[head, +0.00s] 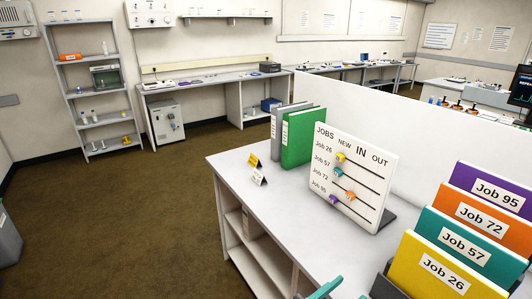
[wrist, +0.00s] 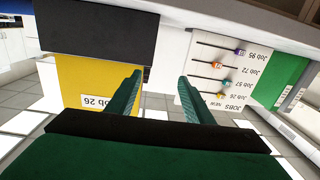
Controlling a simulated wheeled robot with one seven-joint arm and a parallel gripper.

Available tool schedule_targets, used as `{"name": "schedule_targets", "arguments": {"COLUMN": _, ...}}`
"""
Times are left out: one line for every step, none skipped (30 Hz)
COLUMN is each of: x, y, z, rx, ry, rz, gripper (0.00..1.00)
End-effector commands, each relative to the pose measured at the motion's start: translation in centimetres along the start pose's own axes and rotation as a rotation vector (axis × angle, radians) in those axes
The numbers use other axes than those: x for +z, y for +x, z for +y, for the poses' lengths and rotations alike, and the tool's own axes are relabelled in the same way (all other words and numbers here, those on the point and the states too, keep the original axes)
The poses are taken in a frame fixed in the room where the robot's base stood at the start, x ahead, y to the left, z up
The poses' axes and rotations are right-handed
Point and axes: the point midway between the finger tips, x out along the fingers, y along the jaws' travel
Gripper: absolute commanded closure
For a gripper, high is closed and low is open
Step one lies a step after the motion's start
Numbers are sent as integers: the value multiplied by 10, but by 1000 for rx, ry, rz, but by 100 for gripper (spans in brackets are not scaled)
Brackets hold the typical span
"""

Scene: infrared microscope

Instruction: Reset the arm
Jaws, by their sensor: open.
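My gripper (wrist: 161,78) shows in the wrist view with its two green fingers spread apart and nothing between them. In the head view only a teal piece of my gripper (head: 325,289) shows at the bottom edge; the rest of the arm is out of frame. In the wrist view, which is upside down, the yellow Job 26 folder (wrist: 85,80) is left of the fingers. The white jobs board (wrist: 208,85) is to their right. How far the fingers are from either is hard to tell, but I see no contact.
The white desk (head: 235,160) holds the jobs board (head: 376,155) with coloured pegs, green (head: 301,140) and grey binders, and small cards. Yellow (head: 436,268), teal, orange and purple job folders stand at right. A low partition (head: 430,130) runs behind. Brown floor (head: 130,210) is clear at left.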

Motion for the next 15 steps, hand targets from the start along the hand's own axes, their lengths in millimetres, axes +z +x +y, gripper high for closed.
{"name": "schedule_targets", "arguments": {"x": 6, "y": -2, "z": -1, "rx": -16, "ry": -14, "rz": -6, "gripper": 53}}
{"name": "schedule_targets", "arguments": {"x": 9, "y": -4, "z": -2, "rx": -28, "ry": -22, "rz": -9, "gripper": 53}}
{"name": "schedule_targets", "arguments": {"x": 14, "y": -6, "z": -2, "rx": -44, "ry": -33, "rz": -14, "gripper": 53}}
{"name": "schedule_targets", "arguments": {"x": 18, "y": -7, "z": -3, "rx": -55, "ry": -40, "rz": -17, "gripper": 53}}
{"name": "schedule_targets", "arguments": {"x": 22, "y": -9, "z": -4, "rx": -68, "ry": -49, "rz": -21, "gripper": 53}}
{"name": "schedule_targets", "arguments": {"x": 27, "y": -11, "z": -4, "rx": -86, "ry": -61, "rz": -26, "gripper": 53}}
{"name": "schedule_targets", "arguments": {"x": 31, "y": -13, "z": -5, "rx": -99, "ry": -71, "rz": -30, "gripper": 53}}
{"name": "schedule_targets", "arguments": {"x": 36, "y": -16, "z": -6, "rx": -116, "ry": -79, "rz": -34, "gripper": 53}}
{"name": "schedule_targets", "arguments": {"x": 42, "y": -19, "z": -7, "rx": -135, "ry": -92, "rz": -40, "gripper": 53}}
{"name": "schedule_targets", "arguments": {"x": 47, "y": -22, "z": -8, "rx": -153, "ry": -102, "rz": -44, "gripper": 53}}
{"name": "schedule_targets", "arguments": {"x": 51, "y": -25, "z": -8, "rx": -170, "ry": -111, "rz": -49, "gripper": 53}}
{"name": "schedule_targets", "arguments": {"x": 58, "y": -30, "z": -9, "rx": -195, "ry": -125, "rz": -55, "gripper": 53}}
{"name": "schedule_targets", "arguments": {"x": 64, "y": -34, "z": -10, "rx": -216, "ry": -137, "rz": -61, "gripper": 53}}
{"name": "schedule_targets", "arguments": {"x": 70, "y": -38, "z": -10, "rx": -238, "ry": -148, "rz": -66, "gripper": 53}}
{"name": "schedule_targets", "arguments": {"x": 80, "y": -45, "z": -10, "rx": -270, "ry": -164, "rz": -75, "gripper": 53}}
